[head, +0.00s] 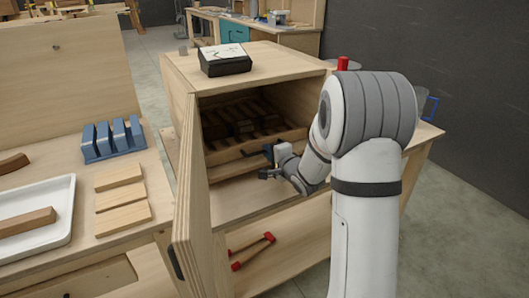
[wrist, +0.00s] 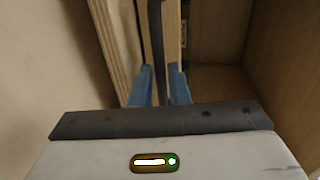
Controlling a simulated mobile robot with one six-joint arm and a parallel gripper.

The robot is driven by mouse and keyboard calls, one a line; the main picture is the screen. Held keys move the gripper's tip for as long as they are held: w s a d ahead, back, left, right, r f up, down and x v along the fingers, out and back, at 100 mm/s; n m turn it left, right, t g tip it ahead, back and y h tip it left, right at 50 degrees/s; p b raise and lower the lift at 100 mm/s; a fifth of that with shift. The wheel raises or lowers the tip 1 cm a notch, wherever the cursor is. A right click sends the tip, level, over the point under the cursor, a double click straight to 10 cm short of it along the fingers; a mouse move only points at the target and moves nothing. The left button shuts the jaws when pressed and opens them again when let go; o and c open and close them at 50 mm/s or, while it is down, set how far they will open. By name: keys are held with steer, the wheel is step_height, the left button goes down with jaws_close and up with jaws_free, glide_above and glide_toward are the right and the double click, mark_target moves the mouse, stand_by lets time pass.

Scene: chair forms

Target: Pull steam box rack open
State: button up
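The steam box (head: 178,72) is a light wooden cabinet with its door (head: 190,195) swung open. Inside is a slatted wooden rack (head: 225,155) bearing several dark wooden pieces (head: 243,127). A dark bar handle (head: 250,153) is on the rack's front. My gripper (head: 269,162) is at the box opening, in front of the rack. In the wrist view its blue fingers (wrist: 161,82) stand apart on either side of the dark handle (wrist: 157,45), close to the rack's wooden front (wrist: 173,40). Whether a finger touches the handle I cannot tell.
A red-ended clamp-like tool (head: 252,250) lies on the shelf below. A left bench holds a blue slotted form (head: 115,140), wooden blocks (head: 121,198) and a white tray (head: 62,195).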

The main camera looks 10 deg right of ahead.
steer(key=shift+x, duration=0.95)
steer(key=shift+c, duration=0.3)
jaws_close()
